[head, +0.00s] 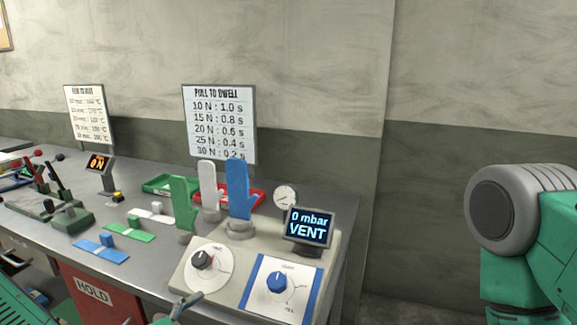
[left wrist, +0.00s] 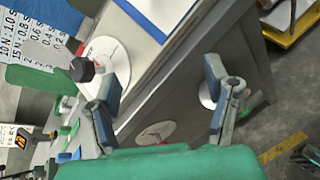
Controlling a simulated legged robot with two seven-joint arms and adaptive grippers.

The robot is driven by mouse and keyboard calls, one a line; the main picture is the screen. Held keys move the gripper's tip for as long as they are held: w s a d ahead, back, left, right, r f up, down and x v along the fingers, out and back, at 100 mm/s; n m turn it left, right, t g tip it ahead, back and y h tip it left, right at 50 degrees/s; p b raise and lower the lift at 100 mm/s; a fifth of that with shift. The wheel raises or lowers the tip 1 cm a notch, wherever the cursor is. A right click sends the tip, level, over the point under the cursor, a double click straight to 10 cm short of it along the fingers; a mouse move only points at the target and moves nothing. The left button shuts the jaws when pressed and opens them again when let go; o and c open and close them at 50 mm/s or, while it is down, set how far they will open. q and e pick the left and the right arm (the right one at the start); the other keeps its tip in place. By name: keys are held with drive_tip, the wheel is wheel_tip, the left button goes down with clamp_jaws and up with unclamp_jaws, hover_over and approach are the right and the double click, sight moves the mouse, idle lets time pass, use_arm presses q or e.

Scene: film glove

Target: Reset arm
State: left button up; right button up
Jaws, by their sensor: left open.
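My left gripper (left wrist: 161,68) is open in the left wrist view, its two fingers spread with nothing between them. It is close to the front side of the pale console (head: 345,255). In the head view a part of it shows at the console's lower front edge, and my green left arm enters at the lower left. My right arm shows at the right edge of the head view; its gripper is out of the picture. Upright green (head: 184,205), white (head: 208,188) and blue (head: 239,190) glove forms stand at the console's back.
The console has a black knob (head: 202,260), a blue knob (head: 277,282) and a display (head: 308,228) reading 0 mbar VENT. Levers (head: 60,190), green (head: 165,185) and red (head: 255,194) trays and two sign boards (head: 220,122) stand on the bench.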

use_arm(q)
drive_tip(key=s+a+f+m+g+y, duration=0.25)
drive_tip(key=s+f+m+g, duration=0.45)
drive_tip(key=s+f+m, duration=0.9)
drive_tip(key=s+a+f+m+g+y, duration=0.4)
drive_tip(key=s+a+f+m, duration=0.3)
drive_tip(key=a, duration=0.5)
drive_tip(key=shift+s+f+m, duration=0.35)
drive_tip(key=shift+f+m, duration=0.05)
drive_tip(key=shift+f, duration=0.15)
